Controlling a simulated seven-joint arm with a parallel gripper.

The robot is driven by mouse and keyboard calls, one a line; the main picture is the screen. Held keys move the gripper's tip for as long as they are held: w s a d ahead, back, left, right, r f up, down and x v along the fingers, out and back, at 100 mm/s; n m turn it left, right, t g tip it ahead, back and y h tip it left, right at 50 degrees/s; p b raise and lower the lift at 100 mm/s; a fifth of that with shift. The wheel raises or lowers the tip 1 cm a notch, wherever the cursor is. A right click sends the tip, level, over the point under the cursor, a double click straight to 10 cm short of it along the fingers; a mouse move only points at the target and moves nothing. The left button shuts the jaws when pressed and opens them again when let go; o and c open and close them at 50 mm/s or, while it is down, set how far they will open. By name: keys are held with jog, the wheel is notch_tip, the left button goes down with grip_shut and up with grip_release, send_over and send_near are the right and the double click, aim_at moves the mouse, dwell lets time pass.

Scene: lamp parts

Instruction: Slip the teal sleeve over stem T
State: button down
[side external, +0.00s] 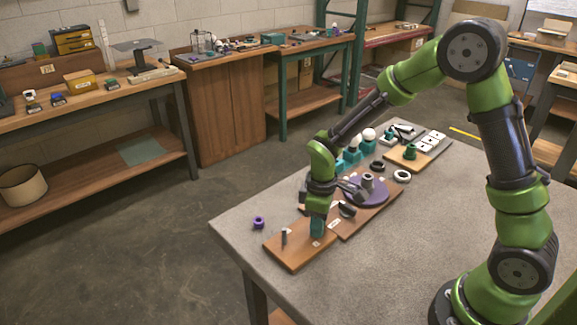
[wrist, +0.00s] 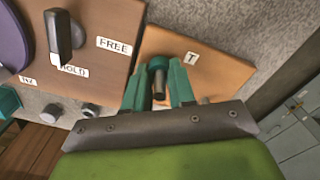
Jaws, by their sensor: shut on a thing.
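My gripper (side external: 317,226) is low over the near wooden board (side external: 290,256) in the side view. In the wrist view, my gripper's two teal fingers (wrist: 158,88) are shut on the teal sleeve (wrist: 157,63), whose rounded edge shows between them. A dark metal post, which looks like stem T (wrist: 159,86), stands out of the sleeve between the fingers, beside the label T. The sleeve looks to be around it, but the fingers hide most of it. How far down the sleeve sits cannot be told.
Another thin upright post (side external: 284,237) stands on the same board. A purple nut (side external: 258,223) lies left of it. A second board with a purple disc (side external: 362,190) and a dark lever (wrist: 62,38) adjoins. The table's front right (side external: 400,265) is clear.

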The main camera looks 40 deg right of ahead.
jog(key=c, duration=0.9)
grip_release()
jog(key=shift+o, duration=0.2)
jog(key=shift+r, duration=0.1)
notch_tip(320, 180, up, 17)
jog(key=s+r+m+t+y, duration=0.1)
jog(key=s+r+m+t, duration=0.1)
jog(key=s+m, duration=0.3)
jog(key=s+r+m+t+y, duration=0.1)
jog(key=s+r+m+t, duration=0.2)
jog(key=s+m+t, duration=0.2)
jog(key=s, duration=0.3)
jog(key=shift+s+d, duration=0.2)
jog(key=shift+d, duration=0.15)
